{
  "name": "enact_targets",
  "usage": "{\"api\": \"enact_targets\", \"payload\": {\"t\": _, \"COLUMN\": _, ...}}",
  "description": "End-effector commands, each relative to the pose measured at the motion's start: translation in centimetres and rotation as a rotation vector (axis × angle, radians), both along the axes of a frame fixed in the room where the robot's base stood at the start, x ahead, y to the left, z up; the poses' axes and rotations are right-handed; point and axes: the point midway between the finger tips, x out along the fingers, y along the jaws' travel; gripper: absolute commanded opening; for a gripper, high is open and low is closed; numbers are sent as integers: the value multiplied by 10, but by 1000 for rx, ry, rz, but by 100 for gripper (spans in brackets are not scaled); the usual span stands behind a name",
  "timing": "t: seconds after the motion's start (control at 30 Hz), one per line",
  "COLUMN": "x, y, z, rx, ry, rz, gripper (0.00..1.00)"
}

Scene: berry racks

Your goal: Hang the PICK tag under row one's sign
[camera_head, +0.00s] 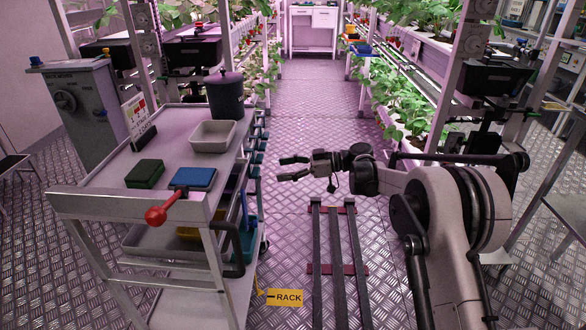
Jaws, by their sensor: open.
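My gripper (281,169) is at the middle of the view, over the aisle floor and to the right of the cart. Its two dark fingers point left and are spread apart, with nothing visible between them. I cannot make out a tag that reads PICK. I cannot make out row one's sign either. A yellow sign reading RACK (286,298) shows low at the front, beside the cart's lower right side.
A grey cart (110,208) at left carries a dark green block (145,173), a blue block (194,179), a pale bin (213,135), a dark lidded pot (226,96) and a white board with coloured marks (135,116). Rails (336,250) run along the floor. Plant racks line both sides.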

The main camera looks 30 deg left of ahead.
Motion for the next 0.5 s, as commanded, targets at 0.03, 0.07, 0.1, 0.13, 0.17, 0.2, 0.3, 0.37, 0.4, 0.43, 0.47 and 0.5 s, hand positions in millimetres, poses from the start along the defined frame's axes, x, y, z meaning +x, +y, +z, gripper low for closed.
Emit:
{"api": "enact_targets", "payload": {"t": 0.03, "x": -3, "y": 5, "z": -1, "rx": 0, "ry": 0, "rz": 1, "gripper": 59}}
{"api": "enact_targets", "payload": {"t": 0.07, "x": -5, "y": 7, "z": -2, "rx": 0, "ry": 0, "rz": 1, "gripper": 59}}
{"api": "enact_targets", "payload": {"t": 0.1, "x": -7, "y": 11, "z": -3, "rx": 0, "ry": 0, "rz": 1, "gripper": 59}}
{"api": "enact_targets", "payload": {"t": 0.13, "x": -8, "y": 13, "z": -3, "rx": 0, "ry": 0, "rz": 1, "gripper": 59}}
{"api": "enact_targets", "payload": {"t": 0.17, "x": -10, "y": 16, "z": -4, "rx": 0, "ry": 0, "rz": 1, "gripper": 59}}
{"api": "enact_targets", "payload": {"t": 0.2, "x": -12, "y": 19, "z": -5, "rx": 0, "ry": 0, "rz": 1, "gripper": 59}}
{"api": "enact_targets", "payload": {"t": 0.3, "x": -17, "y": 28, "z": -7, "rx": 0, "ry": 0, "rz": 1, "gripper": 59}}
{"api": "enact_targets", "payload": {"t": 0.37, "x": -20, "y": 33, "z": -8, "rx": 0, "ry": 0, "rz": 1, "gripper": 59}}
{"api": "enact_targets", "payload": {"t": 0.4, "x": -22, "y": 36, "z": -9, "rx": -1, "ry": 0, "rz": 1, "gripper": 59}}
{"api": "enact_targets", "payload": {"t": 0.43, "x": -24, "y": 39, "z": -10, "rx": -1, "ry": 0, "rz": 1, "gripper": 59}}
{"api": "enact_targets", "payload": {"t": 0.47, "x": -26, "y": 41, "z": -11, "rx": -1, "ry": 0, "rz": 1, "gripper": 59}}
{"api": "enact_targets", "payload": {"t": 0.5, "x": -28, "y": 45, "z": -11, "rx": -1, "ry": 0, "rz": 1, "gripper": 59}}
